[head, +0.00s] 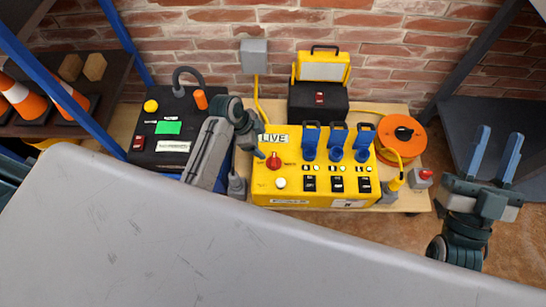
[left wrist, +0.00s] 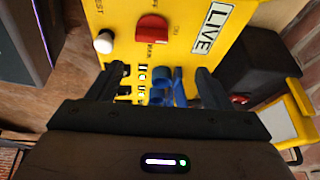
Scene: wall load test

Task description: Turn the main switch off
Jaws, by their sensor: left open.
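The main switch is a red rotary knob (head: 273,162) on the left of the yellow panel box (head: 315,198). In the left wrist view the red knob (left wrist: 152,28) shows near the top, beside a "MAIN" label. A sign reading "LIVE" (left wrist: 212,27) is beside it. My left gripper (head: 259,152) is near the knob at the box's upper left; its fingertips are hard to make out in the head view. In the left wrist view the left gripper (left wrist: 157,82) is open and empty, and the knob is beyond its fingertips. My right gripper (head: 498,142) is open and empty, far right of the box.
A white button (head: 280,183) is just below the knob. Blue plugs (head: 337,140) stand along the box's top. A black case (head: 165,130) is left, an orange cable reel (head: 402,138) right. A large grey surface (head: 200,250) fills the foreground.

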